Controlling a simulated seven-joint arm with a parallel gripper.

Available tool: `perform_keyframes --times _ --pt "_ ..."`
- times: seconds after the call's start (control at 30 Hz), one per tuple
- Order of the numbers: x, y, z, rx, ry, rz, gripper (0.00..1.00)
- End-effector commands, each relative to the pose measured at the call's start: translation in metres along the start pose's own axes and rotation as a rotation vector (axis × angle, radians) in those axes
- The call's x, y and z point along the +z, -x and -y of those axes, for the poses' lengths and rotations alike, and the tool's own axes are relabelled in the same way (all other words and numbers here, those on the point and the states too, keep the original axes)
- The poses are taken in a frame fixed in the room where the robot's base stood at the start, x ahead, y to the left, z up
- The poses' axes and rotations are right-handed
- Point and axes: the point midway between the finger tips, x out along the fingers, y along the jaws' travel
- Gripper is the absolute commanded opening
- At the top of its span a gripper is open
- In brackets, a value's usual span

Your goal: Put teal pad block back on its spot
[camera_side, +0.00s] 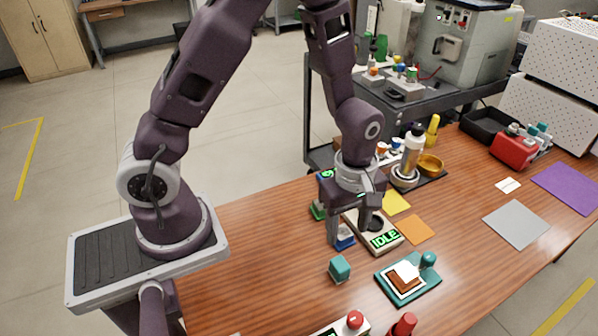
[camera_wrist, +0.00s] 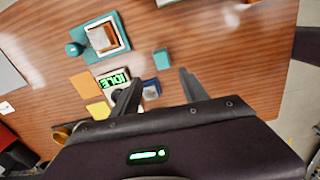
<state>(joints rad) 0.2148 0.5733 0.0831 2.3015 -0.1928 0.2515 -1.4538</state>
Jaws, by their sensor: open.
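A small teal block (camera_side: 340,269) stands on the bare wood table in front of my gripper (camera_side: 350,232). It also shows in the wrist view (camera_wrist: 161,57), beyond my fingertips. A teal pad (camera_side: 427,284) with a white-framed brown square and a teal knob lies to its right; the pad shows in the wrist view (camera_wrist: 88,30) at upper left. My gripper is open and points down near a blue block (camera_side: 344,240), which appears between the fingers in the wrist view (camera_wrist: 152,88). I cannot tell its height above that block. The teal block is apart from both fingers.
A device with a green IDLE display (camera_side: 385,239) stands right beside my gripper. Yellow and orange squares (camera_side: 417,229) lie behind it. A green block (camera_side: 319,210) stands to the left. Red-topped items (camera_side: 404,325) are at the front edge. Grey (camera_side: 516,224) and purple squares lie right.

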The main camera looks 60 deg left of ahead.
Motion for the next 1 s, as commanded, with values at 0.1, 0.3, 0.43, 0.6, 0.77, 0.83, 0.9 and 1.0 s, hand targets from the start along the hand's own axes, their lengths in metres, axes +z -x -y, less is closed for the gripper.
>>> perform_keyframes --times 0.1,0.3,0.43,0.6,0.77,0.83,0.9,1.0 --pt "-0.002 0.070 0.001 0.103 -0.252 0.022 0.52" --pt "-0.017 0.189 0.060 0.294 -0.876 -0.090 0.52" --pt "-0.027 0.226 0.112 0.351 -1.219 -0.245 0.52" --pt "-0.033 0.237 0.147 0.349 -1.440 -0.369 0.52" --pt "-0.033 0.238 0.151 0.344 -1.470 -0.384 0.52" --pt "-0.033 0.238 0.151 0.345 -1.470 -0.384 0.52" --pt "-0.033 0.238 0.151 0.345 -1.469 -0.384 0.52" --pt "-0.033 0.238 0.150 0.346 -1.468 -0.383 0.52"
